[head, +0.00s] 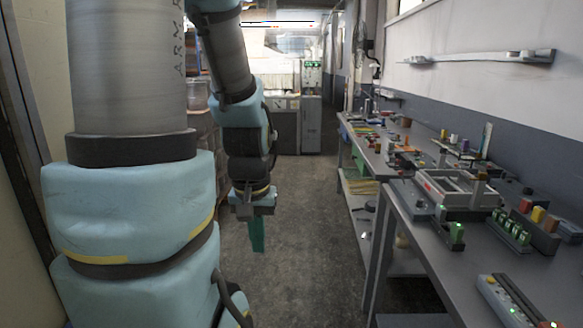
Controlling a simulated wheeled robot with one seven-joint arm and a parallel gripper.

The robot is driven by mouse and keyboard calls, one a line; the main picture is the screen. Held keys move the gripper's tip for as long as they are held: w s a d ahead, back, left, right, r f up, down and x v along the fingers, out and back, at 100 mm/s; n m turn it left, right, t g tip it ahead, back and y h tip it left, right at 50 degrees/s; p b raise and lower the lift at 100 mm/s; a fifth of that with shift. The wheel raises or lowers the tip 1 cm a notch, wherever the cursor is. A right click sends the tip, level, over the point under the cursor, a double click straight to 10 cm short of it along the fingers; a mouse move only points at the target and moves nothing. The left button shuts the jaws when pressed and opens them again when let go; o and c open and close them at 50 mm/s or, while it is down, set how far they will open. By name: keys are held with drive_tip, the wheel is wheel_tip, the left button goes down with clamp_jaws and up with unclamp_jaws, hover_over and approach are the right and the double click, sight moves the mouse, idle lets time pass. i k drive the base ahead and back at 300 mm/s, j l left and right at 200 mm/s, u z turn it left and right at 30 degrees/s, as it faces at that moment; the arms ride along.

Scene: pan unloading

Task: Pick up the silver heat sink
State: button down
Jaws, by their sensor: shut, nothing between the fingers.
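My gripper (257,235) hangs from my arm left of the picture's middle, pointing down over the open floor. Its teal fingers are shut with nothing between them. It is well to the left of the workbenches and apart from everything on them. I cannot make out a silver heat sink for certain. The things on the benches are small and crowded at this distance.
A near grey workbench (408,203) at right holds a white frame-like fixture (455,190), several green-lit blocks and a power strip (500,298). A farther bench (365,143) carries many small parts. The floor (300,240) between is clear.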

sight(464, 180)
drive_tip(key=i+l+z, duration=0.2)
drive_tip(key=i+z, duration=0.15)
drive_tip(key=i, duration=0.4)
drive_tip(key=i+z, duration=0.35)
drive_tip(key=i, duration=0.4)
drive_tip(key=i+j+z, duration=0.4)
drive_tip(key=i, duration=0.35)
drive_tip(key=i+l, duration=0.05)
drive_tip(key=l, duration=0.05)
